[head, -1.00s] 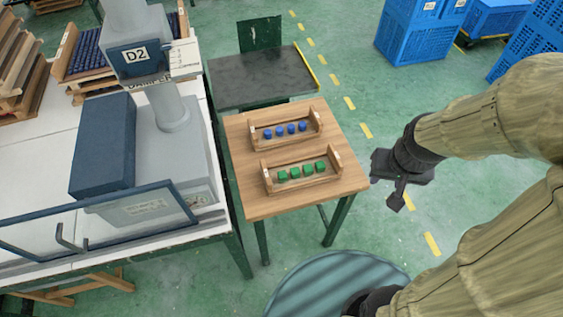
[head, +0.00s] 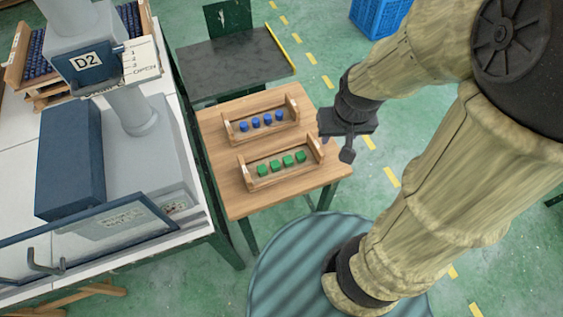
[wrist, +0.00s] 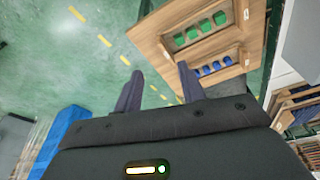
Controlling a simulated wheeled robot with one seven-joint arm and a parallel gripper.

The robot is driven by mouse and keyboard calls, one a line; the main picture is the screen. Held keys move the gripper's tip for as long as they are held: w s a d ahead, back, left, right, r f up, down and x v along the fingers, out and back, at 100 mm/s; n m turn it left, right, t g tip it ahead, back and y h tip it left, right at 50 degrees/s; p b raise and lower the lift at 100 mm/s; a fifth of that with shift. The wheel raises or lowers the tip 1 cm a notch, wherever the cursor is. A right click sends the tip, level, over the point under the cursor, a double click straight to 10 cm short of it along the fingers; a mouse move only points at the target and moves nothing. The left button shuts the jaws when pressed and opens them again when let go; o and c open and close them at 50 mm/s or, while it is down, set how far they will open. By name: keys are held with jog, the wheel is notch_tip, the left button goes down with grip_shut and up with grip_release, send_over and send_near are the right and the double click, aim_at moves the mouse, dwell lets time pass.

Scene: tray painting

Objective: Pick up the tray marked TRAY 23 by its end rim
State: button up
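Two wooden trays stand on a small wooden table. The far tray (head: 240,137) holds several blue blocks and the near tray (head: 248,183) holds several green cubes. Both also show in the wrist view, the green-cube tray (wrist: 172,50) above the blue-block tray (wrist: 234,70). The markings on their ends are too small to read, so I cannot tell which is TRAY 23. My gripper (head: 336,148) hangs just off the table's right edge, close to the trays' right ends. In the wrist view its two fingers (wrist: 160,85) are spread apart with nothing between them.
The wooden table (head: 235,208) has bare wood at its front. A dark-topped table (head: 235,65) stands behind it. A white bench with a grey machine marked D2 (head: 87,62) is at the left. A blue crate (head: 378,15) stands at the back. Green floor is open on the right.

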aim_at(317, 144)
jog(key=w+f+n+g+b, duration=0.2)
jog(key=w+f+n+b, duration=0.1)
jog(key=w+f, duration=0.7)
jog(key=w+b, duration=0.1)
jog(key=w, duration=0.3)
jog(key=shift+d+n+g, duration=0.15)
jog(key=shift+n+g, duration=0.15)
jog(key=shift+n, duration=0.1)
notch_tip(317, 144, down, 12)
jog(key=shift+f, duration=0.1)
jog(key=shift+a+f, duration=0.15)
jog(key=shift+f, duration=1.15)
jog(key=shift+a+f, duration=0.15)
jog(key=shift+f, duration=1.15)
grip_shut()
